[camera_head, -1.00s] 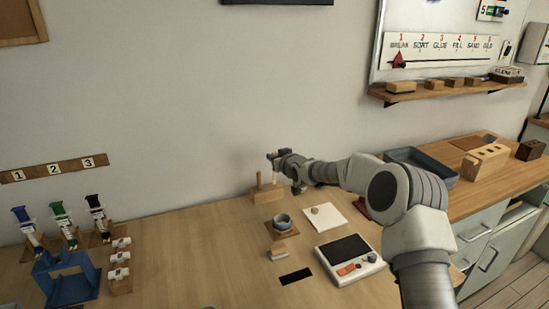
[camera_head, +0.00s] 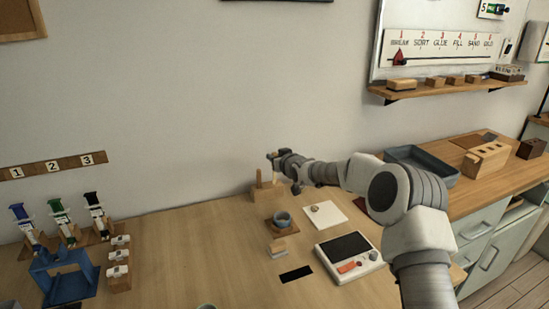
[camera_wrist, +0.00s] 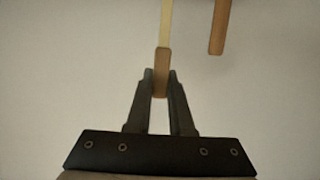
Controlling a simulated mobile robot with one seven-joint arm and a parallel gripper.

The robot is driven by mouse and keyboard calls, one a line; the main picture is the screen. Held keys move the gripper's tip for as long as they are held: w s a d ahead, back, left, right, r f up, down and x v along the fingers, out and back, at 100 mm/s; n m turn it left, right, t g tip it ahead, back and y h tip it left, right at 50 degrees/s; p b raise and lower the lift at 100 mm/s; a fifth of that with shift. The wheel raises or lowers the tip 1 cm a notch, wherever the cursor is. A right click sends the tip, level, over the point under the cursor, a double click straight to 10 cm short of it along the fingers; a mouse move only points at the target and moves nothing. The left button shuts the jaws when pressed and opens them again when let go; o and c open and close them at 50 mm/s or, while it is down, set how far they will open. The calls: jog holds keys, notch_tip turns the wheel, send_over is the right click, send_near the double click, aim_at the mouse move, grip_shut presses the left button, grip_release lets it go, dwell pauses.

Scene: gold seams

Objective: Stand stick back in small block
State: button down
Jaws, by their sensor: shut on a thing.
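My gripper (camera_wrist: 160,85) is shut on a stick (camera_wrist: 162,70) with a brown lower part and a pale, thin upper part in the wrist view. A second brown stick (camera_wrist: 218,27) shows to its right, apart from the fingers. In the head view my gripper (camera_head: 272,158) is near the wall, just above the small wooden block (camera_head: 268,194) at the back of the bench. A brown stick (camera_head: 259,177) stands upright at the block's left side. The held stick is too small to make out surely in the head view, and the block is not visible in the wrist view.
In front of the block are a blue-grey cup (camera_head: 283,219), a white pad (camera_head: 325,214) and a scale-like device (camera_head: 348,257). A blue stand (camera_head: 66,276) and several syringe-like tools are at left. The bench between is largely clear.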

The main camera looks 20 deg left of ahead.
jog(key=shift+f+b, duration=1.75)
jog(key=shift+f, duration=0.15)
dwell(0.9)
dwell(0.4)
jog(key=c, duration=0.7)
grip_release()
jog(key=b+v, duration=0.1)
jog(key=v, duration=0.4)
dwell(0.4)
jog(key=p+v, duration=0.2)
jog(key=v, duration=1.5)
jog(key=shift+s+d, duration=0.15)
jog(key=shift+s, duration=0.05)
